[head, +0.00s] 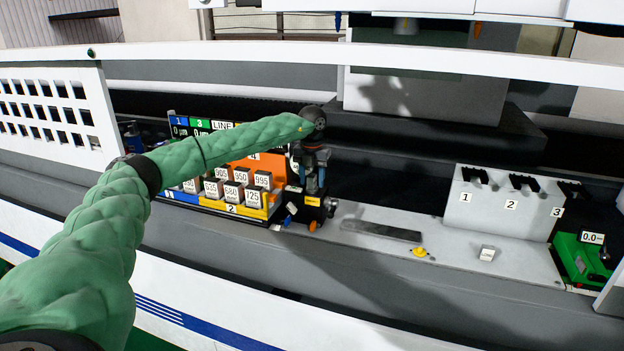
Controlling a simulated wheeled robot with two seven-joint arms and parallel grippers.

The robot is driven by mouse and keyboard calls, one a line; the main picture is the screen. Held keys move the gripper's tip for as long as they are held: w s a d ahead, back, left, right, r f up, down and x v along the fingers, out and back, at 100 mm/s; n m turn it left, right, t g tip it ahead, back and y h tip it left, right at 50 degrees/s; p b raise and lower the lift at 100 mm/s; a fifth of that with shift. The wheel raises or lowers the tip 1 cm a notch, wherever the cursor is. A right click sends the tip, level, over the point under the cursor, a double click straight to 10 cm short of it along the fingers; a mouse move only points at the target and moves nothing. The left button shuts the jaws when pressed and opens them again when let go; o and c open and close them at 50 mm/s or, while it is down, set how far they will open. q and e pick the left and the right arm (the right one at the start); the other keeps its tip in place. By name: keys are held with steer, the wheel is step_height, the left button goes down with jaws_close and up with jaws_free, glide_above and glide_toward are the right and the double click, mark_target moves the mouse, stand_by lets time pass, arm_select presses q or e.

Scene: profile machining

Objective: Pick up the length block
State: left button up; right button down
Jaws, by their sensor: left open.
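Several numbered length blocks, among them one marked 680 (231,193) and one marked 725 (252,197), stand in rows in a stepped rack (232,212) with blue, yellow and orange parts. The task names no number, so I cannot tell which block is meant. My left arm reaches across from the left, and its gripper (310,185) hangs pointing down just right of the rack. It is open, with no block seen in it. The fingertips are hard to make out against the dark parts behind. My right gripper is out of view.
A dark flat bar (381,230), a yellow knob (420,252) and a small pale block (487,254) lie on the grey ledge. A white stand (500,207) with numbered slots and a green device (582,261) are at right. A white rail crosses above.

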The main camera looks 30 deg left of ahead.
arm_select(q)
steer(key=shift+f, duration=0.2)
steer(key=shift+s, duration=0.1)
steer(key=shift+c, duration=0.2)
jaws_close()
steer(key=shift+r, duration=0.1)
